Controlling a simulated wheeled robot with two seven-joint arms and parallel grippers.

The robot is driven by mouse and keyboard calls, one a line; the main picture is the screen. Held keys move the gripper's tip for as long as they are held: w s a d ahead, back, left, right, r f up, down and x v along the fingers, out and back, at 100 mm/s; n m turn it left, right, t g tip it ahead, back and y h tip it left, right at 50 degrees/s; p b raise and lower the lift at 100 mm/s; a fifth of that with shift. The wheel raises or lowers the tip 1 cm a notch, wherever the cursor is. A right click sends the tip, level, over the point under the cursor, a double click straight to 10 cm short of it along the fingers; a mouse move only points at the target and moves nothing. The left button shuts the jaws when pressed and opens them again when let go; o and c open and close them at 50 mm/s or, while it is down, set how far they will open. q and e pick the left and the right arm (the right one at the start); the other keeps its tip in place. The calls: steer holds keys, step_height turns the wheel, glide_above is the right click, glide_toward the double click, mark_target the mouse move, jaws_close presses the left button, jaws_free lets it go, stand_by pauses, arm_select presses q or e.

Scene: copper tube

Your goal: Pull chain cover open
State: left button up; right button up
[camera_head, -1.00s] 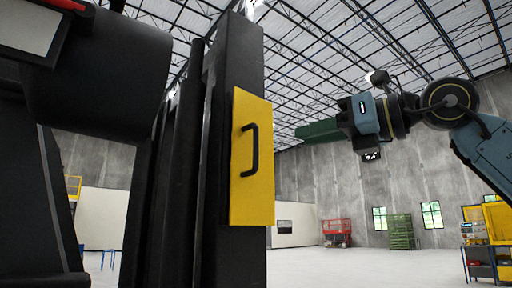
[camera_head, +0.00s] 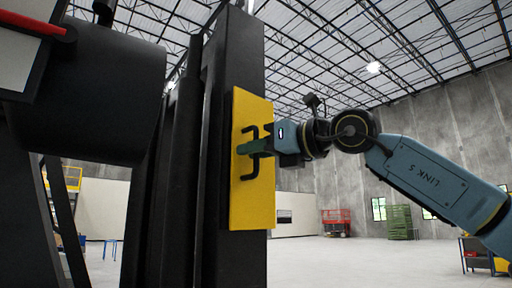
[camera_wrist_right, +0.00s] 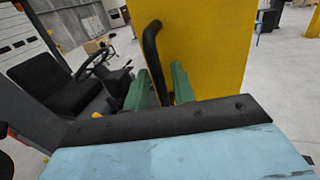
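The yellow chain cover (camera_head: 252,205) is an upright panel on the dark mast (camera_head: 236,55) in the head view. It also fills the upper middle of the right wrist view (camera_wrist_right: 208,48). Its black bar handle (camera_head: 248,176) is partly hidden by my right gripper (camera_head: 250,147). In the right wrist view the handle (camera_wrist_right: 151,42) runs down between the two green fingers of my right gripper (camera_wrist_right: 159,84). The fingers stand apart on either side of it, with gaps showing. I cannot tell whether either finger touches it. My left gripper is not in view.
A large black cylinder (camera_head: 95,95) and black uprights stand left of the cover. The wrist view shows a seat (camera_wrist_right: 50,82) and steering wheel (camera_wrist_right: 95,62) at left. A red lift (camera_head: 336,222) and green crates (camera_head: 399,222) stand far back. Floor between is clear.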

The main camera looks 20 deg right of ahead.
steer(key=shift+c, duration=0.4)
jaws_close()
